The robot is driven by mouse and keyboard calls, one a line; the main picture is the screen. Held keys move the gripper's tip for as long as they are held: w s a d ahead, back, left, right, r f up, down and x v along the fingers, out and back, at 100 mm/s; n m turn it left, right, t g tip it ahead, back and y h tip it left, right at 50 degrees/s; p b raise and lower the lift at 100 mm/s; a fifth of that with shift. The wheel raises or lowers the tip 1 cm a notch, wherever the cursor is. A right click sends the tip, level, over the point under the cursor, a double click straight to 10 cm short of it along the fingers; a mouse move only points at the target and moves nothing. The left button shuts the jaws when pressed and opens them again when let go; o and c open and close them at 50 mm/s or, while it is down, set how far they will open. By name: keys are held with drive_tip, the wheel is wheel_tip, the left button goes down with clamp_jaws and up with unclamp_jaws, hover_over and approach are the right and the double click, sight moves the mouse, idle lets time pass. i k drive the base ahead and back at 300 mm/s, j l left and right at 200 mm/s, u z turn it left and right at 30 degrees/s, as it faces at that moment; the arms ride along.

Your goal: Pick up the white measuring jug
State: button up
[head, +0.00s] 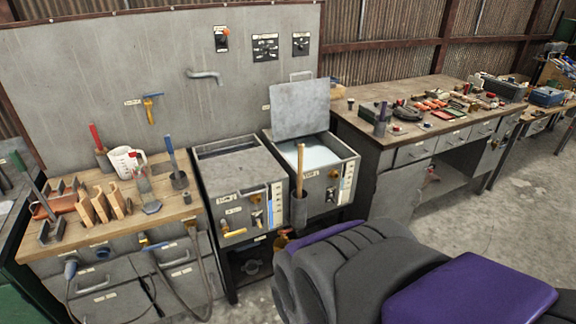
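The white measuring jug (121,163) stands upright on the wooden top of the workbench (75,245) at the left. It is white with dark and reddish markings on its side. A clear or grey container (143,182) stands just in front of it to the right and covers part of its lower right side. My arm's purple and dark grey parts fill the lower right of the head view, well away from the jug. My gripper cannot be made out in this view.
Wooden racks (100,205) stand in front of the jug, and a blue-handled tool in a dark holder (179,181) stands to its right. Two metal tanks follow, one with a raised lid (299,108). A cluttered workbench (440,127) stands behind. Concrete floor (500,220) is clear at right.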

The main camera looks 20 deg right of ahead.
sight(120, 160)
drive_tip(key=i+u, duration=0.3)
drive_tip(key=i, duration=0.2)
drive_tip(key=i+l+u, duration=0.25)
drive_tip(key=i, duration=0.25)
drive_tip(key=i+l+u, duration=0.1)
drive_tip(key=i+u, duration=0.2)
drive_tip(key=i, duration=0.15)
drive_tip(key=i+l+u, duration=0.3)
drive_tip(key=i+l, duration=0.05)
drive_tip(key=i, duration=0.1)
